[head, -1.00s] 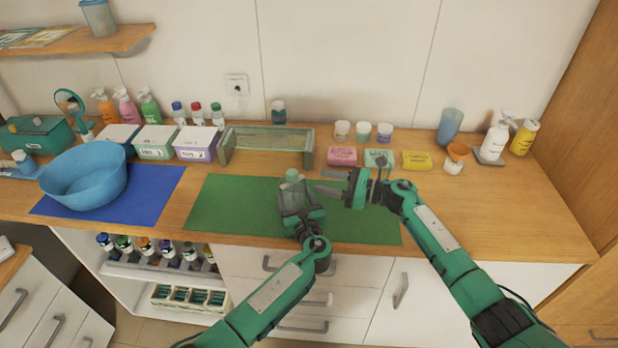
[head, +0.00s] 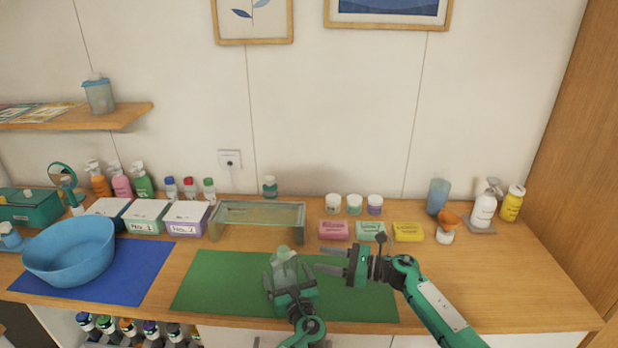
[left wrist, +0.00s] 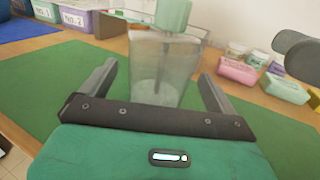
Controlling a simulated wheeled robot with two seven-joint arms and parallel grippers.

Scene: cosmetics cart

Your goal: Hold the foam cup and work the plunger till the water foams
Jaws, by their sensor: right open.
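The foam cup (head: 285,267) is clear, with a pale green plunger top (head: 283,252), and stands upright on the green mat (head: 215,285). In the left wrist view the cup (left wrist: 150,75) shows a thin rod inside and whitish contents low down; whether that is foam I cannot tell. My left gripper (head: 286,278) is open, its fingers on either side of the cup, with a gap visible at the left finger (left wrist: 104,80). My right gripper (head: 328,260) is open and empty, right of the cup, fingers pointing left towards it.
A glass-topped stand (head: 258,214) is behind the mat. Pink (head: 333,230), green (head: 371,231) and yellow (head: 408,232) soap packs lie behind my right gripper. A blue bowl (head: 70,255) sits on the blue mat (head: 100,285) at left. The counter at right front is clear.

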